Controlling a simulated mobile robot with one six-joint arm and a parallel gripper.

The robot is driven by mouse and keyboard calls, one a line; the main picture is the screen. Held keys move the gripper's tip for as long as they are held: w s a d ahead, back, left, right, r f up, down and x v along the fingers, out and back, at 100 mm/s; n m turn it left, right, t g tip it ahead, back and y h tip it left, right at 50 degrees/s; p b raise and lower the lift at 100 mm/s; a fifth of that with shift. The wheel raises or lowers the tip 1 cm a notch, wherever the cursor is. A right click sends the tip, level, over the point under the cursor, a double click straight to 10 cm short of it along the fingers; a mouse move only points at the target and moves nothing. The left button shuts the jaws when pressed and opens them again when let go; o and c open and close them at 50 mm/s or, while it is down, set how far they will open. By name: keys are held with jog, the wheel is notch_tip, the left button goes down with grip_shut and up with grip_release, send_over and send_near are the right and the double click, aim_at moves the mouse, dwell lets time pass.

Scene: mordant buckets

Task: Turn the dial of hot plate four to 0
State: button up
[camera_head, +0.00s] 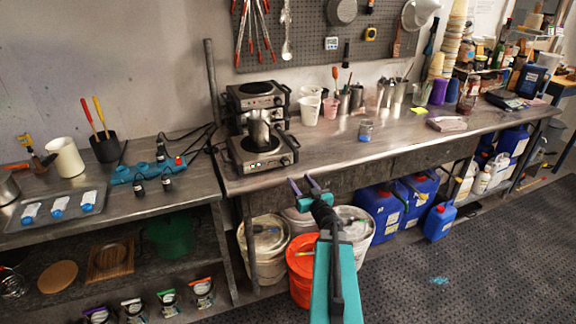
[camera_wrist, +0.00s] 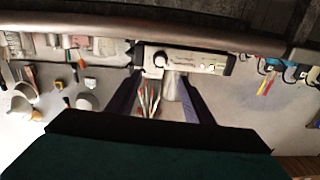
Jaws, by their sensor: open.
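I cannot read a number on either. The wrist view shows a hot plate's front panel (camera_wrist: 185,62) with a round dial (camera_wrist: 160,59); its setting is too small to read. My gripper (camera_head: 304,186) is open and empty, in front of the bench edge and apart from the dial. In the wrist view its fingers (camera_wrist: 160,80) spread below the panel.
Cups (camera_head: 310,108) and jars stand right of the hot plates. An orange bucket (camera_head: 301,262), white buckets and blue canisters (camera_head: 380,212) stand under the bench.

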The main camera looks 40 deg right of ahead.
aim_at(287, 163)
jog(key=shift+p+x, duration=1.7)
jog(key=shift+x, duration=4.55)
jog(key=c, duration=1)
jog(key=shift+c, duration=0.2)
jog(key=shift+f+n+b, duration=0.15)
jog(key=shift+n+b, duration=0.25)
jog(key=shift+b, duration=0.1)
jog(key=n+b, duration=0.3)
jog(key=shift+n+b, duration=0.95)
jog(key=shift+n, duration=0.75)
